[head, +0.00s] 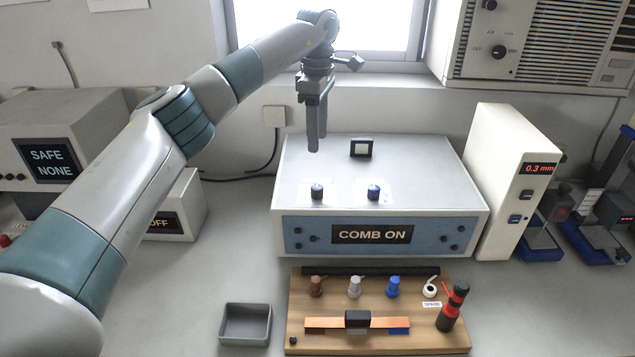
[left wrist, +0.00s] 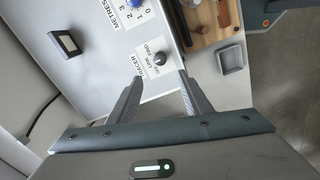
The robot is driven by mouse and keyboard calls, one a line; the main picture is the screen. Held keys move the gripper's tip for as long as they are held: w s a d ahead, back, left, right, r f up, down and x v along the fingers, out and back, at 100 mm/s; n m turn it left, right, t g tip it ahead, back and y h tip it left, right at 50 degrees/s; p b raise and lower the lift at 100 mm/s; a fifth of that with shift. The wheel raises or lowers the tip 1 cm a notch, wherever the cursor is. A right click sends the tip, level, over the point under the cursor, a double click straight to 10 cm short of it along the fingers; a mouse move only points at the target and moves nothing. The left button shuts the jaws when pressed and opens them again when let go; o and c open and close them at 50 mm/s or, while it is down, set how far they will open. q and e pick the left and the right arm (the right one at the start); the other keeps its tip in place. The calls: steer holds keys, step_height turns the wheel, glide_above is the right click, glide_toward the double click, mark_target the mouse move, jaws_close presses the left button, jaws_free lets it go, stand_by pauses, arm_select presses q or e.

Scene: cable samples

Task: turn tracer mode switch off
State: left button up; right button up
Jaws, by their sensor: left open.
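In the left wrist view, the dark knob (left wrist: 160,58) stands on a white label reading "TRACER", and the blue knob (left wrist: 138,4) by a "METRES" label. I cannot tell where the dark knob points. My left gripper (head: 317,143) is open and empty, pointing down above and apart from the box top; its fingertips (left wrist: 160,78) appear near the dark knob. My right gripper is not in view.
A black-framed square (head: 361,148) sits at the back of the box top. A wooden board (head: 300,338) with coloured posts and a grey tray (head: 245,324) lie in front. A white "0.3 mm" unit (head: 505,175) stands close on the right.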

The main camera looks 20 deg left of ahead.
mark_target(317, 187)
arm_select(q)
step_height(317, 187, down, 14)
steer(key=p, duration=0.5)
steer(key=shift+r, duration=0.1)
steer(key=shift+f, duration=0.65)
steer(key=c, duration=1.1)
steer(key=shift+o, duration=0.2)
